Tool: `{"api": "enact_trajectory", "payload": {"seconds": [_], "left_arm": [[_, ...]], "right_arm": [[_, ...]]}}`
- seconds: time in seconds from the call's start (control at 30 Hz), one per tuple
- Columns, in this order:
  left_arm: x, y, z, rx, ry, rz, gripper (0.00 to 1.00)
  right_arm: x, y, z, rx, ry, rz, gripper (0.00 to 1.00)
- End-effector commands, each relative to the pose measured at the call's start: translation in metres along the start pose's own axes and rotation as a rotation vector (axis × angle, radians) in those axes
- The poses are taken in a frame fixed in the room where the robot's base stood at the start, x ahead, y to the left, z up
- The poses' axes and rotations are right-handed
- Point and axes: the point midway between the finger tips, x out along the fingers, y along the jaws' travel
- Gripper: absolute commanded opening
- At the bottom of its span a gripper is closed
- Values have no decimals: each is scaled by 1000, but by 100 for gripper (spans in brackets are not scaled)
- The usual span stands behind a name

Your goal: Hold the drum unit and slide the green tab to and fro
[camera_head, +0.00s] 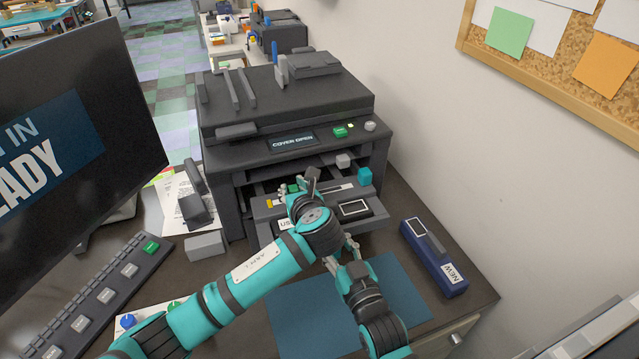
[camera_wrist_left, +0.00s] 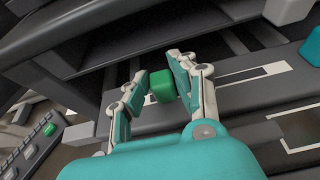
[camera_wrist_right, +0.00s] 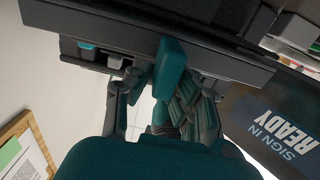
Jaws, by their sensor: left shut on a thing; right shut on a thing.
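The drum unit (camera_head: 374,213) is a long grey block with a white-framed window, lying at the copier's open front; its label is partly hidden by my left arm. The green tab (camera_wrist_left: 162,86) stands on it, between the fingertips of my left gripper (camera_wrist_left: 160,88), which is shut on it. In the head view, the left gripper (camera_head: 298,187) largely covers the tab. My right gripper (camera_head: 345,246) is at the front of the unit, below my left wrist. In the right wrist view, it is shut on a teal handle (camera_wrist_right: 170,66) at the unit's front.
The copier (camera_head: 290,95) shows "COVER OPEN". A navy unit marked NEW (camera_head: 433,257) lies at right on the desk, beside a blue mat (camera_head: 405,290). A monitor (camera_head: 75,120) and button panel (camera_head: 100,295) fill the left. A wall with a corkboard (camera_head: 550,65) bounds the right.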

Motion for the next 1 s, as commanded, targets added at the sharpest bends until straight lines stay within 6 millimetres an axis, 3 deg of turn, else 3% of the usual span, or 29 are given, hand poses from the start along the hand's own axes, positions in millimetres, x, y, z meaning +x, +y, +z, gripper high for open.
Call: {"api": "enact_trajectory", "payload": {"seconds": [0.03,0.2,0.57,0.6,0.63,1.0], "left_arm": [[1,16,-1,1,0,5,0],[0,41,-1,1,0,4,0],[1,46,-1,2,1,7,0],[1,46,-1,2,1,8,30],[1,46,-1,2,1,8,34],[-6,44,0,1,0,2,35]], "right_arm": [[-1,1,6,-4,-14,1,0],[-1,1,6,-4,-14,1,0],[-1,2,6,-4,-14,3,0],[-1,2,6,-5,-14,3,0],[-1,2,6,-5,-14,3,0],[-1,1,6,-5,-14,2,0]]}}
